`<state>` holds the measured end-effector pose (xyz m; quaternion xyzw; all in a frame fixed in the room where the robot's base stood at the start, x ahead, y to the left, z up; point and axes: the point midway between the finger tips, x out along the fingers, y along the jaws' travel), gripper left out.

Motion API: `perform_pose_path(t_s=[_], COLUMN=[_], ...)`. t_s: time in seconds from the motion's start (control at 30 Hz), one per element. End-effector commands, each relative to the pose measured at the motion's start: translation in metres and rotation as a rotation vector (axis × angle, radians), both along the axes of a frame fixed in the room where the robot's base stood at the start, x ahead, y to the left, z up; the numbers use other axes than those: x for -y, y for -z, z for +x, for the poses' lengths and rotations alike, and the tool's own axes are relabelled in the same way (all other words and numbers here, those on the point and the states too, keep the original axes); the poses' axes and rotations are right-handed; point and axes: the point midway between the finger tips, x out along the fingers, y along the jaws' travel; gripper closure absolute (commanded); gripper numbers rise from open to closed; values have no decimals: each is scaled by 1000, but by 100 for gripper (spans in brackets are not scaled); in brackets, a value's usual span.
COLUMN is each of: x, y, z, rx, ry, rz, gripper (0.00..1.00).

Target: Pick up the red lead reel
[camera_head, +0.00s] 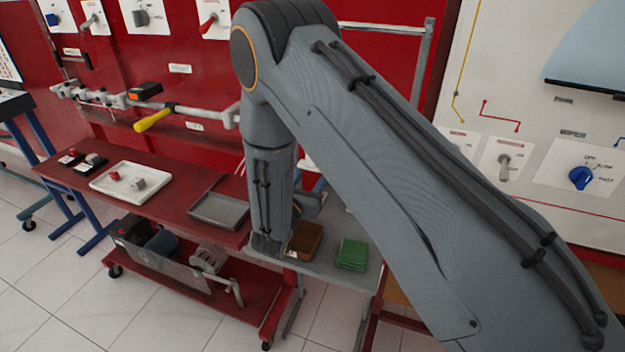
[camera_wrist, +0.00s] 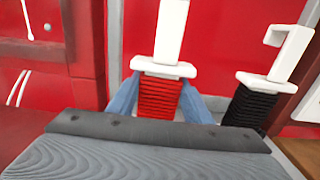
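The red lead reel (camera_wrist: 159,97) shows in the middle of the wrist view, a ribbed red winding with a white flange and a white upright bar above it. My gripper (camera_wrist: 160,84) has its two blue-grey fingers at the left and right sides of this reel. The fingers look very close to its sides; I cannot tell whether they press on it. A black lead reel (camera_wrist: 250,107) with a white hooked frame stands to the right, apart from the fingers. In the head view my arm hides the gripper, and I cannot make out either reel there.
In the head view a red bench (camera_head: 165,205) bears a white tray (camera_head: 118,184) and a grey tray (camera_head: 218,213). A grey table (camera_head: 324,262) bears a brown tray (camera_head: 305,240) and a green stack (camera_head: 352,254). Red panels stand close behind.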

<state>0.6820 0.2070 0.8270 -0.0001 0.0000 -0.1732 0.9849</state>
Motion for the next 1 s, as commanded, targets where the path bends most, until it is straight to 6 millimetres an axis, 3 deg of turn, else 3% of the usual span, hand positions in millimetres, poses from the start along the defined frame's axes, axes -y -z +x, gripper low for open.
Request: perform_pose_path(t_s=[0.1,0.47,0.67,1.0], x=[0,0,0,0], y=[0,-7,-28,-83], z=[0,0,0,0], rx=[1,3,3,3], ry=[0,0,0,0], rz=[0,1,1,2], gripper=[81,81,81,81])
